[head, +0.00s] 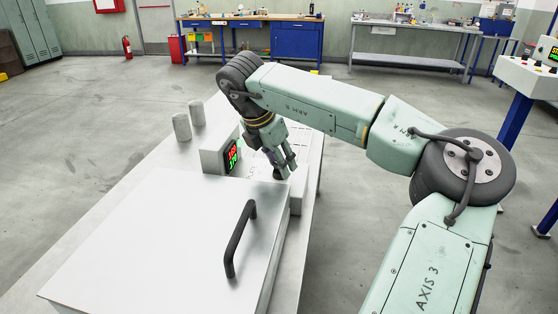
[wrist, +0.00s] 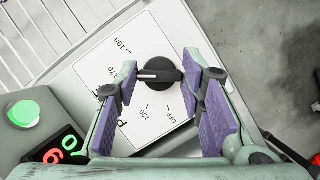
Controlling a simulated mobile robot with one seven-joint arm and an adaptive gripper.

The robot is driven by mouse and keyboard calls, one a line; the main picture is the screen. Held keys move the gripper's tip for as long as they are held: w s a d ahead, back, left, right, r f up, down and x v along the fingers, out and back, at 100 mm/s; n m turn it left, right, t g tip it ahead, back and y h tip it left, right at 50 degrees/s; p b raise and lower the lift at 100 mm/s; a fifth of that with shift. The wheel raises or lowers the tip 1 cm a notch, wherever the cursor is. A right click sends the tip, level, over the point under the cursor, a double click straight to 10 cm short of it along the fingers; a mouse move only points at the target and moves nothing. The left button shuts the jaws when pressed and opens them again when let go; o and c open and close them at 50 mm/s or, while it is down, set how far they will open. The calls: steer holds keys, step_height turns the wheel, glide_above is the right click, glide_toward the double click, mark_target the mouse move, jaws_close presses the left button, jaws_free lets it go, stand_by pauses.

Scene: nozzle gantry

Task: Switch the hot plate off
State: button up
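The dial's black round knob (wrist: 160,74) sits on a white panel (wrist: 150,38) printed with 190, 170, 130 and OFF. Its white pointer line lies toward the left, away from the OFF mark at the lower right. The label at the pointer's end is hidden by a finger. My gripper (wrist: 168,78) is open, with one purple-padded finger on each side of the knob and visible gaps between. In the head view my gripper (head: 284,164) points down over the panel area, beside the display box (head: 212,158).
A display with green and red digits (wrist: 54,150) and a lit green button (wrist: 23,113) are left of the panel. A wire rack (wrist: 50,35) lies beyond it. In the head view, a large white box with a black handle (head: 238,240) stands in front.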

steer(key=c, duration=0.6)
